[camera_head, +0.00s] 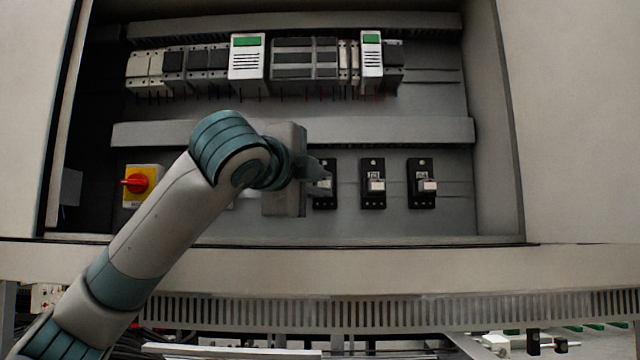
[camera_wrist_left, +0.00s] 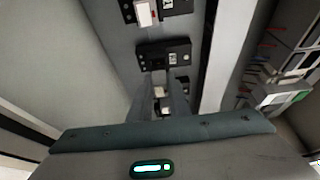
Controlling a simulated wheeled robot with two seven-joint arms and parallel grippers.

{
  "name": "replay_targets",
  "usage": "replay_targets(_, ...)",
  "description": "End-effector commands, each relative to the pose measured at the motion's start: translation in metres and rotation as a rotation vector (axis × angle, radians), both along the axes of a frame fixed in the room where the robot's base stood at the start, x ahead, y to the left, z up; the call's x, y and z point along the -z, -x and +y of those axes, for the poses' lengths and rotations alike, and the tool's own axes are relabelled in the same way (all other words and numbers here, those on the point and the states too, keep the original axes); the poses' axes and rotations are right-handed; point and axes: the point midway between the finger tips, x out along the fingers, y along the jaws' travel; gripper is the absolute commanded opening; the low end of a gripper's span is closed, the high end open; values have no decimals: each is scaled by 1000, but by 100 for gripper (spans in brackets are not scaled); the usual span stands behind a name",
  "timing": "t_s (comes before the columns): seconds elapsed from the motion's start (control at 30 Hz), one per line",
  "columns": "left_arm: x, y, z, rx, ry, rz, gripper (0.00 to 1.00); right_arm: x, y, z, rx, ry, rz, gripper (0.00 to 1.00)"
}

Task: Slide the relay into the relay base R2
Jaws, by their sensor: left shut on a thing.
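My left gripper (camera_head: 318,178) is in front of the lower row of relay bases, at the leftmost black base (camera_head: 323,203) that shows. In the left wrist view its two fingers (camera_wrist_left: 164,100) are shut on a small white and dark relay (camera_wrist_left: 160,92). The black base also shows in the left wrist view (camera_wrist_left: 175,53), just beyond the fingertips, with its label too small to read. The relay appears in front of the base; I cannot tell whether they touch. The gripper and wrist hide part of the base. My right gripper is not in view.
Two more black bases (camera_head: 373,199) and (camera_head: 421,200) to the right each carry a white relay. A grey duct (camera_head: 400,131) runs above them, with a row of modules (camera_head: 305,58) higher up. A red and yellow switch (camera_head: 138,184) is on the left. The cabinet's lower edge (camera_head: 420,262) lies below.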

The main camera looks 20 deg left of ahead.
Motion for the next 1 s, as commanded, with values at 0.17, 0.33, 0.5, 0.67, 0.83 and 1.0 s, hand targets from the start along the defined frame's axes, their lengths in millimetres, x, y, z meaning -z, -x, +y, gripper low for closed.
replay_targets(0.17, 0, 0, 0, 0, 0, 0, 0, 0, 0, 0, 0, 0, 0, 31)
replay_targets(0.33, 0, -2, 1, 0, 0, 0, 0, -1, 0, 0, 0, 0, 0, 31)
replay_targets(0.5, -1, -5, 2, -1, 1, 1, 0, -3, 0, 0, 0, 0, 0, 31)
replay_targets(0.67, -1, -8, 3, 0, 1, 0, 0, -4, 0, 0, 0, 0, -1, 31)
replay_targets(0.83, -1, -11, 4, 0, 1, 0, 0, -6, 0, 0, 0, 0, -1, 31)
replay_targets(1.0, -1, -15, 5, -1, 1, 0, 0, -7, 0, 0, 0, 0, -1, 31)
